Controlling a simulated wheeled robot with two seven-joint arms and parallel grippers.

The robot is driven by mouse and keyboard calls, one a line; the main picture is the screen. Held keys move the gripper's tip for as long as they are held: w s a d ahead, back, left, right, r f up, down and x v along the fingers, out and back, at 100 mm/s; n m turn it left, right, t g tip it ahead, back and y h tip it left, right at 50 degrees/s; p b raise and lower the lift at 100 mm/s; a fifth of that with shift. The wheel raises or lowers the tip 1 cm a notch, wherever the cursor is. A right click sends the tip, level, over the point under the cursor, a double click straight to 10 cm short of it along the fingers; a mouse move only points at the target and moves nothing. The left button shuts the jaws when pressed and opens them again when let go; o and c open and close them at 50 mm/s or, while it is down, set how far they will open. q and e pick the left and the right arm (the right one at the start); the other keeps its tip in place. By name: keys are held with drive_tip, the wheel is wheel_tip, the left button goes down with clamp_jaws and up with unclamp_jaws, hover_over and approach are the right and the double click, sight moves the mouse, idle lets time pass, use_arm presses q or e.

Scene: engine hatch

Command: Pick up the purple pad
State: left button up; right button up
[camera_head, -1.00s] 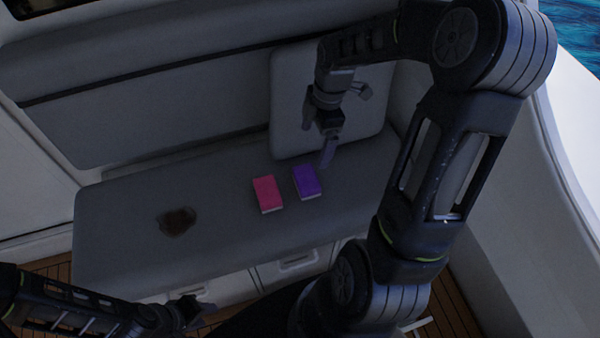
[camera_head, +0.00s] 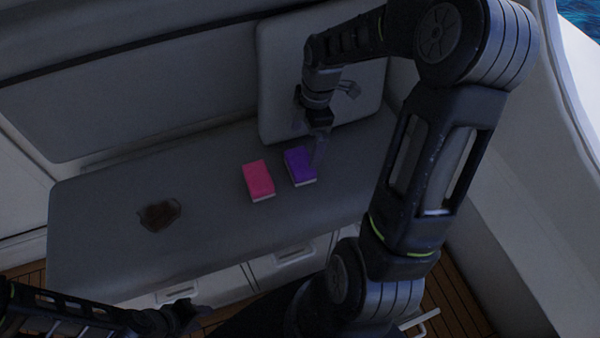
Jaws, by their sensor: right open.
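The purple pad (camera_head: 299,165) lies flat on the grey bench seat (camera_head: 95,215), with a pale underside showing at its front edge. My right gripper (camera_head: 314,148) hangs over the pad's right side, its fingers pointing down and open. One finger overlaps the pad's right edge in the picture; I cannot tell whether it touches. My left gripper (camera_head: 190,315) is low at the bottom left, in front of the bench and away from the pad; its fingers are dark and unclear.
A pink pad (camera_head: 258,180) lies just left of the purple one, with a small gap. A grey cushion (camera_head: 355,85) leans on the backrest behind my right gripper. Drawers (camera_head: 290,258) are under the seat.

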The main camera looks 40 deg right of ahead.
sight(300, 160)
drive_tip(key=shift+f, duration=0.55)
drive_tip(key=shift+a+f, duration=0.2)
drive_tip(key=shift+f, duration=1.1)
drive_tip(key=shift+f, duration=0.1)
drive_tip(key=f, duration=0.3)
drive_tip(key=a+f, duration=0.1)
drive_tip(key=f, duration=0.1)
drive_tip(key=shift+w, duration=0.25)
drive_tip(key=shift+c, duration=0.4)
drive_tip(key=c, duration=1.2)
drive_tip(key=shift+o, duration=0.2)
drive_tip(key=shift+r, duration=0.1)
